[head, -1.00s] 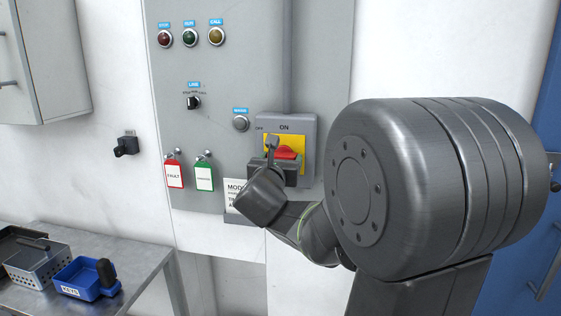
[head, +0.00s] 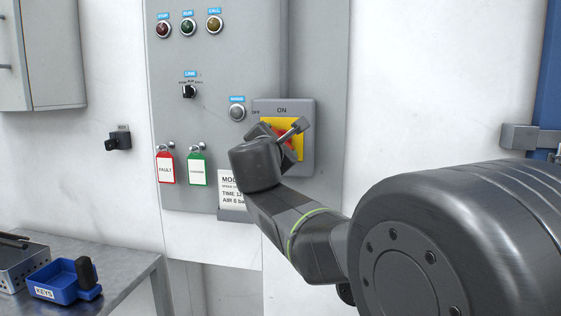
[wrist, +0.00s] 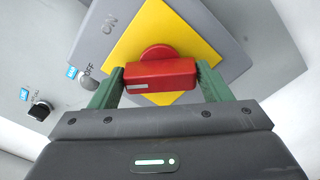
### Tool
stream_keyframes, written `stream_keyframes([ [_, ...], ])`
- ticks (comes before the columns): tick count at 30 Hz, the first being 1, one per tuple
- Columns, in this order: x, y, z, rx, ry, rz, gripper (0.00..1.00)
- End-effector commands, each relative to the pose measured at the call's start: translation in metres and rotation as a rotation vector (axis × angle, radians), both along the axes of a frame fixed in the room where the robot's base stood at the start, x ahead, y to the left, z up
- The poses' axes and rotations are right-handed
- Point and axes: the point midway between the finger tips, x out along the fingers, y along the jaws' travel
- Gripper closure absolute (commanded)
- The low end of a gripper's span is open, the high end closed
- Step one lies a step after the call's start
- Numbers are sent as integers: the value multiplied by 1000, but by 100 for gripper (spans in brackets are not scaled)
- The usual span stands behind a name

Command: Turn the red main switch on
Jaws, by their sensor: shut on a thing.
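The red main switch (wrist: 160,74) sits on a yellow square (wrist: 185,35) on a grey plate (head: 303,107) marked ON and OFF. My gripper (wrist: 160,84) is shut on the red handle, with one green finger at each end of it in the wrist view. The handle lies at a slant to the edges of the yellow square. Its white mark is at its left end in the wrist view. In the head view, my gripper (head: 287,136) covers most of the handle.
A round button (head: 237,113) and a selector knob (head: 189,91) are left of the switch. Red (head: 166,168) and green (head: 198,169) tags hang lower left. A blue keys bin (head: 62,281) stands on the bench (head: 130,270). A sign (head: 230,190) is under my wrist.

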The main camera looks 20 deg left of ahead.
Motion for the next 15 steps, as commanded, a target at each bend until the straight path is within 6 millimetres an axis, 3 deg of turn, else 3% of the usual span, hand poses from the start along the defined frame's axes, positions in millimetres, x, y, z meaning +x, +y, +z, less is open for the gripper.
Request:
stream_keyframes([
  [1,0,0,-7,47,9,1,52],
  [15,0,0,-6,468,111,1,52],
])
